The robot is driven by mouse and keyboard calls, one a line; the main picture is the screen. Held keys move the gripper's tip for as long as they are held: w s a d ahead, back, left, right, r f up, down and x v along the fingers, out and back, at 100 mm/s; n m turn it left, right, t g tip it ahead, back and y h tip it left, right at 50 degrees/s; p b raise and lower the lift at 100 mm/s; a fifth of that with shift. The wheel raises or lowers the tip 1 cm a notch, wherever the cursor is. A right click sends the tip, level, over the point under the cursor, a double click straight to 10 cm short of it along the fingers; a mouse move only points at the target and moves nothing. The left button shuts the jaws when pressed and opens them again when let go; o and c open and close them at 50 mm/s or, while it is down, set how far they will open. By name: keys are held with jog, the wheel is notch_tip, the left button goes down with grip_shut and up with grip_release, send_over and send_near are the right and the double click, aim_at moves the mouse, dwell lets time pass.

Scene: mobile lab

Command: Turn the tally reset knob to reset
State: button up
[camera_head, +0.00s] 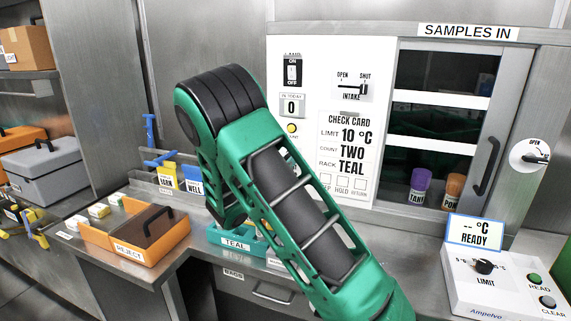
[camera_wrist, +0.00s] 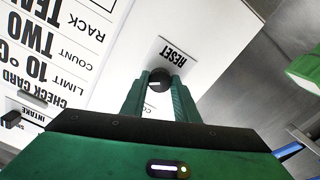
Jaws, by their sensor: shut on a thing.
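The tally reset knob (camera_wrist: 159,77) is a small dark round knob on a white panel. In the wrist view a RESET label (camera_wrist: 174,52) stands beside it, upside down. Part of another label below it is covered by my fingers. My gripper (camera_wrist: 160,84) has its two green fingers on either side of the knob, shut on it. I cannot tell clearly which way the knob points. In the head view the knob and the gripper's fingers are hidden behind my green arm. The counter display (camera_head: 292,107) reads 0.
The check card (camera_head: 347,155), intake lever (camera_head: 364,88) and ON/OFF switch (camera_head: 292,72) share the white panel. Below stand a teal rack (camera_head: 236,244), an orange reject box (camera_head: 176,232) and the Ampelvo meter (camera_head: 490,300). The samples cabinet (camera_head: 486,165) is at the right.

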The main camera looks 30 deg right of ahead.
jog(key=shift+a+f+m, duration=0.15)
jog(key=shift+f+m, duration=0.1)
jog(key=shift+m, duration=0.35)
jog(key=o, duration=1.1)
jog(key=shift+w, duration=0.1)
jog(key=shift+c, duration=0.2)
jog(key=shift+r, duration=0.1)
jog(key=v, duration=1)
jog(key=shift+a, duration=0.25)
